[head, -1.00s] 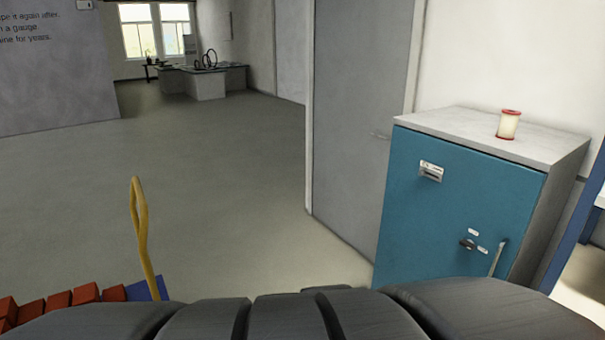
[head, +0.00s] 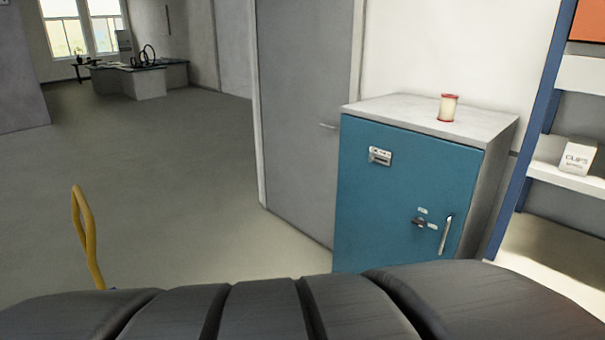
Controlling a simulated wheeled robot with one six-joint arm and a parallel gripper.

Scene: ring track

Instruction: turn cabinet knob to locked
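The blue cabinet (head: 385,210) with a grey top stands right of centre in the head view, its door shut. Its dark knob (head: 418,222) sits on the right part of the door, with small white labels above it and to its right. Their text is too small to read, so I cannot tell the knob's setting. A silver upright handle (head: 445,235) is just right of the knob. My gripper is not in view; dark parts of my own body fill the bottom edge.
A red-and-cream spool (head: 448,108) stands on the cabinet top. A grey door (head: 305,110) is left of the cabinet. A blue-framed shelf with a white box (head: 577,157) is at right. A yellow handle (head: 85,235) rises at lower left. Open floor lies left of the cabinet.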

